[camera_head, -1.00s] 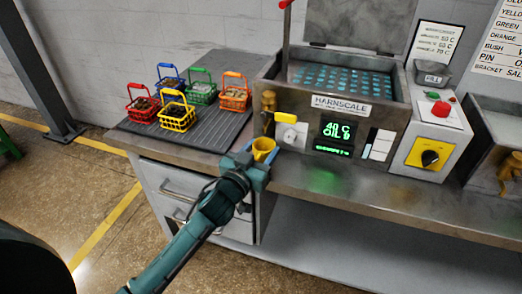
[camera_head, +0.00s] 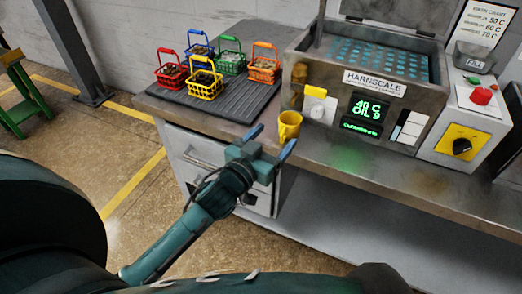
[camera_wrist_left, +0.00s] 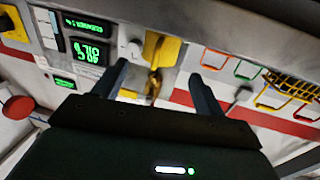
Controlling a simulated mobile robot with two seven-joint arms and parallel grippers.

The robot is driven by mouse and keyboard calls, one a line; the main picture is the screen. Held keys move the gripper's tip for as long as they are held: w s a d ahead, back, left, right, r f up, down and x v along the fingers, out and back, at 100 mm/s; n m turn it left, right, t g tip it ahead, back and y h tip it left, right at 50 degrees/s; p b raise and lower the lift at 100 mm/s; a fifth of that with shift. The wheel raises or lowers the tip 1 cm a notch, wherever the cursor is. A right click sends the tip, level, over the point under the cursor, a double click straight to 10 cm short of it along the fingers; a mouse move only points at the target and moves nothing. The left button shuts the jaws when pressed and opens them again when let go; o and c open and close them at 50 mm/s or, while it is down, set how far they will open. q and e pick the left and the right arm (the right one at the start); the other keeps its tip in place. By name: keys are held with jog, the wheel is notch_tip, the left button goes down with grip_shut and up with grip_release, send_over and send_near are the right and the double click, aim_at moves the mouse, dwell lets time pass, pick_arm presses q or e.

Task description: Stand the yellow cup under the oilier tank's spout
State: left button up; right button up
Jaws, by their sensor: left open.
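The yellow cup (camera_head: 289,126) stands upright near the bench's front edge, below and a little in front of the brass spout (camera_head: 299,73) of the HARNSCALE tank (camera_head: 372,88). Its green display shows 40 C and an oil reading I cannot read surely. My left gripper (camera_head: 272,141) is open and empty, just in front of the cup and apart from it. In the left wrist view, which is upside down, the cup (camera_wrist_left: 162,48) shows beyond the spread fingers (camera_wrist_left: 160,85), with the brass spout (camera_wrist_left: 154,82) beside it. My right gripper is out of view.
Several coloured wire baskets stand on a dark ribbed mat (camera_head: 245,99) left of the tank. The bench front (camera_head: 400,176) is clear.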

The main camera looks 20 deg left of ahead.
pick_arm(q)
jog(key=s+d+f+g, duration=0.2)
jog(key=s+f+g, duration=0.1)
jog(key=s+f, duration=0.4)
jog(key=s+d+f+m+g+h, duration=0.1)
jog(key=s+d+f+g, duration=0.1)
jog(key=s+f, duration=0.5)
jog(key=s+g, duration=0.1)
jog(key=s, duration=0.3)
jog(key=shift+s+d+f, duration=0.2)
jog(key=shift+d+f, duration=0.15)
jog(key=shift+f, duration=0.05)
